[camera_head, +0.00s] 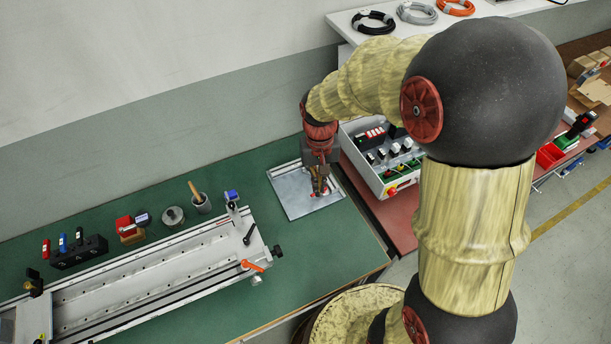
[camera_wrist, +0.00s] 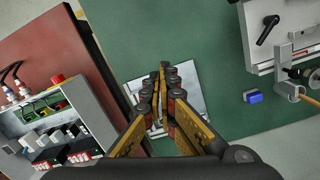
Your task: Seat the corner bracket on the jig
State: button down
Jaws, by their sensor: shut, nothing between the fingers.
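A square silver-grey plate with a raised edge strip, seemingly the jig (camera_head: 290,195), lies on the green bench top near its right end. My gripper (camera_head: 320,190) points down over the right part of this plate. In the wrist view my gripper (camera_wrist: 163,74) is shut and empty, its fingertips together over the plate (camera_wrist: 192,82). I cannot make out a corner bracket in either view; the fingers hide part of the plate. A small red spot shows by the fingertips in the head view, too small to identify.
A control box (camera_head: 378,157) with switches stands on the red bench, close to the plate's right. A long metal fixture (camera_head: 150,270) with an orange lever (camera_head: 252,265) lies left. Cups and small tools line the back. Green bench top is free between plate and fixture.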

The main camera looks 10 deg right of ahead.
aim_at(309, 175)
jog(key=w+a+f+m, duration=0.1)
jog(key=w+f+m, duration=0.2)
jog(key=w+f, duration=0.6)
jog(key=w+f+m+t, duration=0.1)
jog(key=w+f+m, duration=0.15)
jog(key=w, duration=0.35)
jog(key=shift+m, duration=0.45)
jog(key=f, duration=0.3)
jog(key=f+b, duration=0.1)
jog(key=f, duration=0.3)
jog(key=a+f+b, duration=0.1)
jog(key=f, duration=0.2)
jog(key=shift+s+f, duration=0.25)
jog(key=shift+w+d+r, duration=0.25)
jog(key=shift+w+d, duration=0.7)
jog(key=shift+w, duration=0.15)
jog(key=shift+w+d, duration=0.4)
jog(key=shift+w, duration=0.15)
jog(key=shift+r, duration=0.1)
jog(key=shift+w+d, duration=0.85)
jog(key=shift+w, duration=0.2)
